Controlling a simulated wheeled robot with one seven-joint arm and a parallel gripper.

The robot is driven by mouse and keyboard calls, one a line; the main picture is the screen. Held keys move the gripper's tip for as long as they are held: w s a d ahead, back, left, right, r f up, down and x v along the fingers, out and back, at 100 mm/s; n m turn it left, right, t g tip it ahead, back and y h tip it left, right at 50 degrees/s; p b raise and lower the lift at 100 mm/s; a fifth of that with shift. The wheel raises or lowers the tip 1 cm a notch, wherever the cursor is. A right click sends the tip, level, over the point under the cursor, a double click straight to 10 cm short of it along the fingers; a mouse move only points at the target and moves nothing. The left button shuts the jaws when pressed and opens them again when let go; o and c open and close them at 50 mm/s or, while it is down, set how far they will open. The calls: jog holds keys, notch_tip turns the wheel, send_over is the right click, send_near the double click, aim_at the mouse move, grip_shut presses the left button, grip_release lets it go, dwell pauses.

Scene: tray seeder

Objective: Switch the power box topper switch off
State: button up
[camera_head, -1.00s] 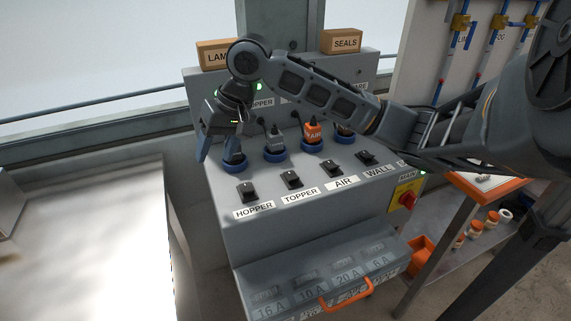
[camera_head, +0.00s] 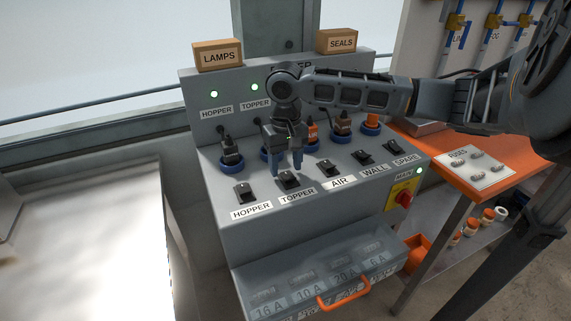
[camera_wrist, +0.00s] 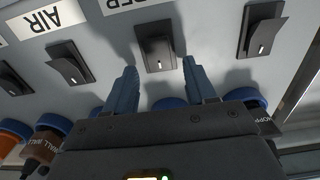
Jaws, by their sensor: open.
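The topper switch (camera_head: 288,180) is a black rocker on the grey power box (camera_head: 240,225), above its TOPPER label (camera_head: 297,196). In the wrist view the topper switch (camera_wrist: 155,48) lies between and just beyond the two blue fingertips. My gripper (camera_head: 287,170) is open and empty, pointing down over the topper switch. In the wrist view my gripper (camera_wrist: 160,72) has one finger to each side of the switch's near end. I cannot tell whether the fingers touch the panel. The topper lamp (camera_head: 254,87) glows green.
The hopper switch (camera_head: 244,191) and air switch (camera_head: 329,167) stand close on either side. Behind my gripper is a row of plugs in blue sockets, including an orange plug (camera_head: 311,131). A red main knob (camera_head: 404,198) is at the right. Boxes sit on top.

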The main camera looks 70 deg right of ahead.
jog(key=shift+f, duration=0.35)
jog(key=shift+c, duration=0.4)
grip_shut()
jog(key=shift+s+a+t+h, duration=0.15)
jog(key=shift+a+t+h, duration=0.1)
jog(key=shift+t+h, duration=0.15)
jog(key=h+b, duration=0.1)
jog(key=t+h+b, duration=0.1)
jog(key=b, duration=0.1)
jog(key=shift+s+a+f+t, duration=0.2)
jog(key=shift+a+t, duration=0.1)
jog(key=shift+s+a+r+t+h+b, duration=0.1)
jog(key=shift+r+t+h+b, duration=0.25)
jog(key=shift+b, duration=0.65)
